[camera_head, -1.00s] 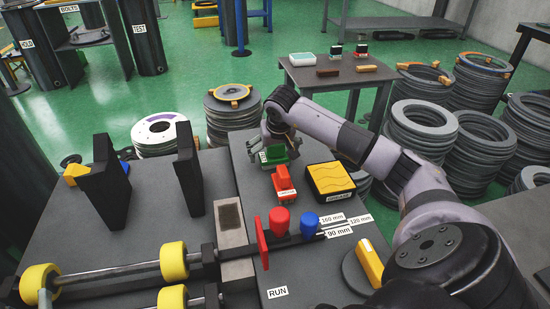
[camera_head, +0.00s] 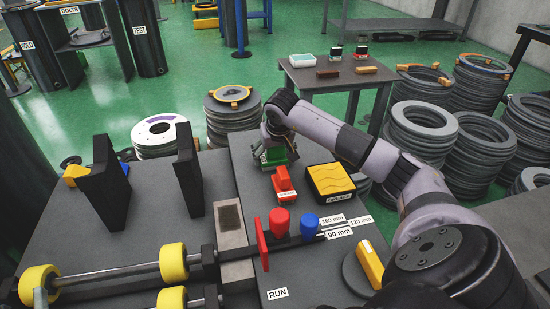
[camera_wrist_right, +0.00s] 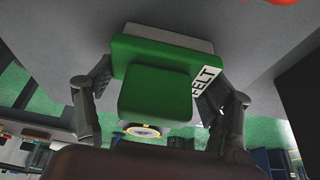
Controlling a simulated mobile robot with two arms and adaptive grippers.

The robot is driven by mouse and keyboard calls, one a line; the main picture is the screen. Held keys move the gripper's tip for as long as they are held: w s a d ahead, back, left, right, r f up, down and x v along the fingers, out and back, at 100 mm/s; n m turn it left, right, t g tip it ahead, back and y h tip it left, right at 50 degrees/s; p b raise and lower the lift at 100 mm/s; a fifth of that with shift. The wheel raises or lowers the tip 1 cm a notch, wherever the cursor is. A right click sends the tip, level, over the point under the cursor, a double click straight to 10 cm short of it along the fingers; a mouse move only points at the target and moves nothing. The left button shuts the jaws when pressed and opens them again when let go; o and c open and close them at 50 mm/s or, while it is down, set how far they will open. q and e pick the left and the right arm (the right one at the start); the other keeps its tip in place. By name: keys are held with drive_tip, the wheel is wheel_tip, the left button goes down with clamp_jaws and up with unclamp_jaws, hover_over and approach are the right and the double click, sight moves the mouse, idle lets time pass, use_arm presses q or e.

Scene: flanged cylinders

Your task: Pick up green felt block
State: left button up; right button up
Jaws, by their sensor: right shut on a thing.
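The green felt block (camera_head: 274,155) is at the far end of the dark bench, beneath my right gripper (camera_head: 268,153). In the right wrist view the green block (camera_wrist_right: 158,85) has a stepped shape, a pale grey base layer and a white label reading FELT. The fingers of my right gripper (camera_wrist_right: 160,98) stand on either side of it, shut on the block. Whether the block touches the bench top is hard to tell. My left gripper is not in view.
A red block (camera_head: 284,184) and a black-and-yellow pad (camera_head: 331,181) stand close to the green block. Red and blue knobs (camera_head: 279,221) and a rail with yellow rollers (camera_head: 173,262) lie nearer. Two black upright plates (camera_head: 190,170) stand at left.

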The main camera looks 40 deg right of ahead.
drive_tip(key=c, duration=0.3)
drive_tip(key=shift+c, duration=0.2)
drive_tip(key=shift+r, duration=0.2)
